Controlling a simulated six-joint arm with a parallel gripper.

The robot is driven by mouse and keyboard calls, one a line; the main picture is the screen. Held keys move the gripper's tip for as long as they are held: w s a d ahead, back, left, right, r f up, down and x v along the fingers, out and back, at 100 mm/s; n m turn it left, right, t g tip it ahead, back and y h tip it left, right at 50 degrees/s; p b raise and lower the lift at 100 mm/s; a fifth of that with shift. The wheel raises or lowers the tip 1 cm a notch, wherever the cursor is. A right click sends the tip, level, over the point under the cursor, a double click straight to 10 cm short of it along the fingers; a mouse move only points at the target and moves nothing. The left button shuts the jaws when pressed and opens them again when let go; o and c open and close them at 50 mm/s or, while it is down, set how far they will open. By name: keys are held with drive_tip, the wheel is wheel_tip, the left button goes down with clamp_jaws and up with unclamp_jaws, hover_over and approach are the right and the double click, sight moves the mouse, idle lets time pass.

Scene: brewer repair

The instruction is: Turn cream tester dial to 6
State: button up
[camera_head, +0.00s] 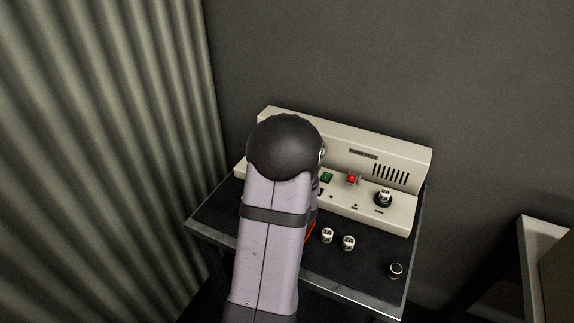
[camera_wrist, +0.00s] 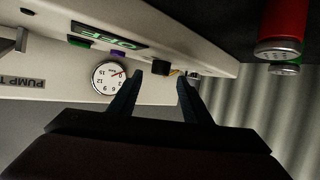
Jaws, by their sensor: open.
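The cream-coloured tester (camera_head: 407,157) stands at the back of a small dark table, its left half hidden behind my arm in the head view. In the wrist view its panel (camera_wrist: 60,62) appears upside down. The gripper is hidden in the head view.
The tester has a green button (camera_head: 327,177), a red button (camera_head: 352,179) and a dark socket with a white-labelled piece (camera_head: 384,197). Small white labelled cylinders (camera_head: 348,243) and a dark one (camera_head: 395,271) stand on the table.

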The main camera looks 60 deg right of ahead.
drive_tip(key=shift+p+x, duration=0.4)
drive_tip(key=shift+x, duration=1.35)
drive_tip(key=shift+c, duration=0.6)
drive_tip(key=c, duration=0.9)
